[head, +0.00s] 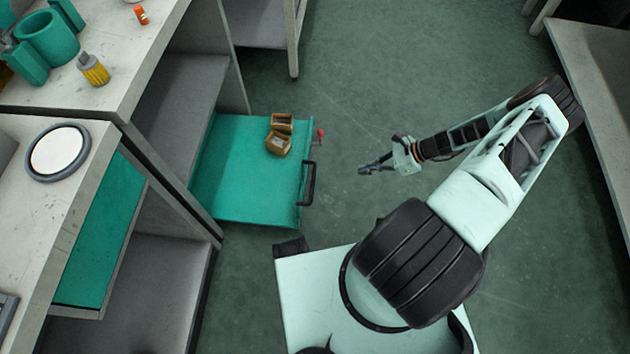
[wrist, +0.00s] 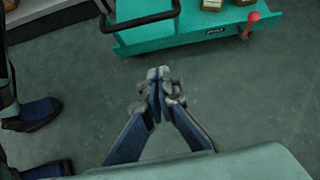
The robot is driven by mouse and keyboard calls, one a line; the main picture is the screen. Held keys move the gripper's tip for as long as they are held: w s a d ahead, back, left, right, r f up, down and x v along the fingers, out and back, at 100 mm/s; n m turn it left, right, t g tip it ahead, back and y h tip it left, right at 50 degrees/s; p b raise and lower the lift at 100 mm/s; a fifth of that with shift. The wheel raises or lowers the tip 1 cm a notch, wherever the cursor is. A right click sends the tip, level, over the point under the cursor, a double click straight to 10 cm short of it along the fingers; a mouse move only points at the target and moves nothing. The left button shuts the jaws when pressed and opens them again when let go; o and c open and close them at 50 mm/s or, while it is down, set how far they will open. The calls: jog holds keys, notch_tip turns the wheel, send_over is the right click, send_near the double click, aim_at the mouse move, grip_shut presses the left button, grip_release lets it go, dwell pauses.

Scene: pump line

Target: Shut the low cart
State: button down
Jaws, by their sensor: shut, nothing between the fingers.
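The low cart (head: 245,185) is a flat teal platform that sticks out from under the left-hand bench into the aisle. It has a black bar handle (head: 309,184) on its right edge and a red-knobbed lever (head: 320,135) near the far corner. My gripper (head: 365,171) is shut and empty, to the right of the handle and apart from it. In the wrist view the gripper (wrist: 160,80) points toward the cart's teal front (wrist: 195,36), with the black handle (wrist: 140,20) at upper left and the red knob (wrist: 253,17) at upper right.
Two small brown boxes (head: 279,136) sit on the cart's far right part. A second teal drawer (head: 105,240) shows under the near bench (head: 85,205). Another bench (head: 600,70) stands at the right. The floor (head: 370,80) around my gripper is clear.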

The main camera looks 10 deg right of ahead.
jog(key=w+a+f+b, duration=0.1)
jog(key=w+a+f, duration=0.1)
jog(key=a, duration=0.4)
jog(key=w+a+f+b, duration=0.2)
jog(key=a+f, duration=0.2)
jog(key=a, duration=0.2)
jog(key=shift+a+m, duration=0.25)
jog(key=shift+m, duration=0.05)
jog(key=shift+a, duration=0.1)
